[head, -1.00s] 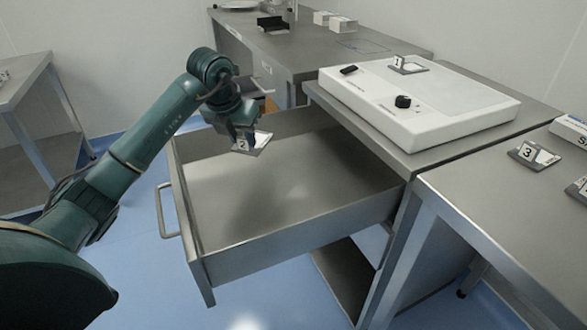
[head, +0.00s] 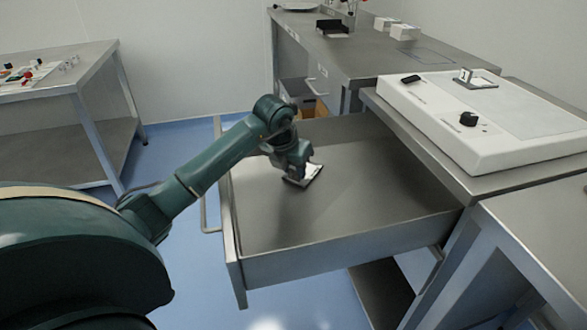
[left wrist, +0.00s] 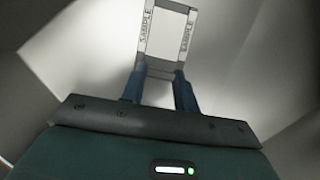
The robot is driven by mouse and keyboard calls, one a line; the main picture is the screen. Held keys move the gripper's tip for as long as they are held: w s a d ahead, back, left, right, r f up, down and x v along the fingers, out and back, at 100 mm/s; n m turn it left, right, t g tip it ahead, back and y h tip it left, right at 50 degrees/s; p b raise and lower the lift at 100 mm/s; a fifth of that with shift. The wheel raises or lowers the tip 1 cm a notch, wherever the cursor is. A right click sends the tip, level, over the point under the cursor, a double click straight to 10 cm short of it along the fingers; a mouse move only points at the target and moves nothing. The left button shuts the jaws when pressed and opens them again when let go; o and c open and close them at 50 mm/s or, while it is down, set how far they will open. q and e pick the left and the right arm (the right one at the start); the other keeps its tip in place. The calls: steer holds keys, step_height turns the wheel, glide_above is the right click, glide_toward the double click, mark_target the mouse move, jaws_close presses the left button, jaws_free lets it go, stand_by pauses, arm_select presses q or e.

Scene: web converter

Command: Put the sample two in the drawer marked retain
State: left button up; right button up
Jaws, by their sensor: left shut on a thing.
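The sample two (head: 309,174) is a small flat grey-and-white card piece; its number is not readable now, but an earlier head view shows a 2. My left gripper (head: 293,176) is shut on its near edge and holds it low inside the open steel drawer (head: 345,262), toward the back left part. In the left wrist view the sample (left wrist: 167,35), with "SAMPLE" printed on both side edges, is between the fingertips (left wrist: 160,75). I cannot tell whether it touches the drawer floor. No "retain" mark is visible on the drawer. My right gripper is not in view.
A white light-box unit (head: 440,118) with a black knob stands on the bench right of the drawer, with sample one (head: 476,80) on it. A side table (head: 60,72) stands at left. The drawer is otherwise empty; its walls surround my gripper.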

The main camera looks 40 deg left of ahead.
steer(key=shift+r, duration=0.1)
arm_select(q)
steer(key=shift+f, duration=0.1)
steer(key=o, duration=1)
steer(key=shift+c, duration=0.2)
steer(key=shift+r, duration=0.3)
steer(key=p+v, duration=0.1)
steer(key=v, duration=1)
steer(key=shift+s+r, duration=0.2)
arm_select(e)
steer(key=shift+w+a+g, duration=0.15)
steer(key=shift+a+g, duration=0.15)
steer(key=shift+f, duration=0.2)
